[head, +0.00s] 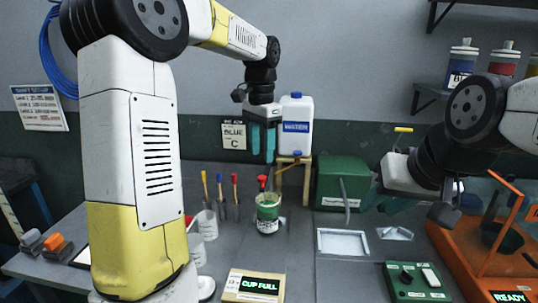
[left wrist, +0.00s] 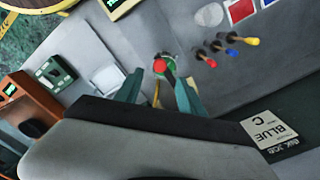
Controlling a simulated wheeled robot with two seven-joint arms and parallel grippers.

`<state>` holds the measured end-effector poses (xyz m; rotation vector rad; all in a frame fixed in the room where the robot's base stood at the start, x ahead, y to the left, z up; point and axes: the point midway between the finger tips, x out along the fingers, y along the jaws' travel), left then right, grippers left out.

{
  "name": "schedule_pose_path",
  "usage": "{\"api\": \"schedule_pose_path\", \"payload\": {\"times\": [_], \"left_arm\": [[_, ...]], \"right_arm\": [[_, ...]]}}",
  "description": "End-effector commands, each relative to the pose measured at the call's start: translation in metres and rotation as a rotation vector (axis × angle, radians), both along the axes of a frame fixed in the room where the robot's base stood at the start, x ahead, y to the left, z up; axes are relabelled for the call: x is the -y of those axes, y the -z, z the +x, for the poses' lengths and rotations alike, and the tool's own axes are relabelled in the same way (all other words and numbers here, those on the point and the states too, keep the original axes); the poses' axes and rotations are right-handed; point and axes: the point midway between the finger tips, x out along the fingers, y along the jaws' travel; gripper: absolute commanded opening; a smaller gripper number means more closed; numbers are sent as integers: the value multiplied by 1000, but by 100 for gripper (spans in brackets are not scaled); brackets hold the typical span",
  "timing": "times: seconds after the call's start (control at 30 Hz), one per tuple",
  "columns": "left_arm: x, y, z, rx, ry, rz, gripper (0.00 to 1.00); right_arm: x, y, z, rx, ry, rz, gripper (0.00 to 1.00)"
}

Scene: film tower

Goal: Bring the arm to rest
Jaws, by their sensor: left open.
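My left gripper (head: 263,142) hangs fingers-down in the air above the back of the bench, in front of the wall. Its two teal fingers are apart with nothing between them. In the left wrist view the fingers (left wrist: 160,92) are spread, and a cup with a red-topped tool (left wrist: 162,66) shows beyond their tips. In the head view that green and white cup (head: 268,222) stands on the bench below my left gripper. My right gripper (head: 392,203) is at the right, above the bench; its fingers are partly hidden and blend into the dark background.
A white jug (head: 297,127) on a wooden stand and a green box (head: 341,184) stand behind the cup. Several colour-handled tools (head: 221,196) are to its left. A "CUP FULL" display (head: 260,287) is in front. An orange station (head: 484,264) is at right.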

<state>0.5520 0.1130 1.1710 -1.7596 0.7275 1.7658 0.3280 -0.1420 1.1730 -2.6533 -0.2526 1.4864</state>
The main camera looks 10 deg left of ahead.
Motion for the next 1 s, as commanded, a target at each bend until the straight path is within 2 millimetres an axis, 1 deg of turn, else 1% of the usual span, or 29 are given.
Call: {"api": "schedule_pose_path", "payload": {"times": [0.23, 0.27, 0.37, 0.47, 0.5, 0.67, 0.83, 0.9, 1.0], "left_arm": [[-1, -2, -3, 8, -7, -1, 46], [-1, -4, -5, 14, -13, -1, 46], [-4, -12, -20, 48, -53, -8, 46], [-8, -23, -45, 103, -123, -25, 46], [-10, -26, -57, 128, -155, -36, 46], [-18, -34, -103, 223, -293, -94, 46], [-25, -31, -151, 318, -444, -178, 46], [-27, -27, -170, 352, -505, -220, 46], [-29, -19, -192, 394, -584, -280, 46]], "right_arm": [[0, 0, 0, 0, 0, 0, 36], [0, 0, 0, 0, 0, 0, 36], [0, 0, 0, 0, 0, 0, 36], [0, 0, 0, 0, 0, 0, 36], [0, 0, 0, 0, 0, 0, 36], [0, 0, 0, 0, 0, 0, 36], [0, 0, 0, 0, 0, 0, 36], [0, 0, 0, 0, 0, 0, 36], [0, 0, 0, 0, 0, 0, 36]]}}
